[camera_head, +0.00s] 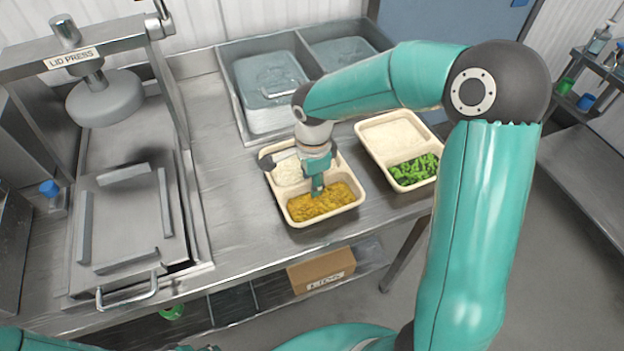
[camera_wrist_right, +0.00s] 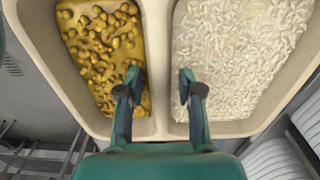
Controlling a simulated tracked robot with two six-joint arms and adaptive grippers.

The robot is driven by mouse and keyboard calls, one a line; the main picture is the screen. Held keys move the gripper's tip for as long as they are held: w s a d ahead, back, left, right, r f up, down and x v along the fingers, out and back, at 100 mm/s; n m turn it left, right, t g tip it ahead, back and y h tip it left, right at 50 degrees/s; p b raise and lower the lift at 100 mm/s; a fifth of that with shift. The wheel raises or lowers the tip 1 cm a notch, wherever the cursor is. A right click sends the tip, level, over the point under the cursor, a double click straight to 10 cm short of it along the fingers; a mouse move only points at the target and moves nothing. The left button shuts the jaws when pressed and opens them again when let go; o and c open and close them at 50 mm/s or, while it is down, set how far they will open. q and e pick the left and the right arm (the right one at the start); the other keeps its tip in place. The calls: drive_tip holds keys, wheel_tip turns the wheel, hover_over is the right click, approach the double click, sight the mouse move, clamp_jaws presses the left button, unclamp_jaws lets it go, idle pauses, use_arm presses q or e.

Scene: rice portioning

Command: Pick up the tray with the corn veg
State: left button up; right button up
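The corn tray (camera_head: 346,212) is a beige two-compartment tray on the steel table. It holds yellow corn veg (camera_head: 322,203) in the near compartment and white rice (camera_head: 287,173) in the far one. My right gripper (camera_head: 317,184) points down over the middle of this tray and hides part of it. In the right wrist view, its fingers (camera_wrist_right: 159,76) are apart, one on the corn side and one on the rice side of the divider (camera_wrist_right: 158,45). I cannot tell whether they touch the divider. My left gripper is not in view.
A second beige tray (camera_head: 432,136) with rice and green veg stands to the right. Lidded steel bins (camera_head: 237,98) are behind. A lid press (camera_head: 105,98) stands on the left. A cardboard box (camera_head: 318,272) sits on the lower shelf. The table left of the corn tray is clear.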

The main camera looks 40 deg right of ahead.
clamp_jaws()
drive_tip(key=shift+r, duration=0.1)
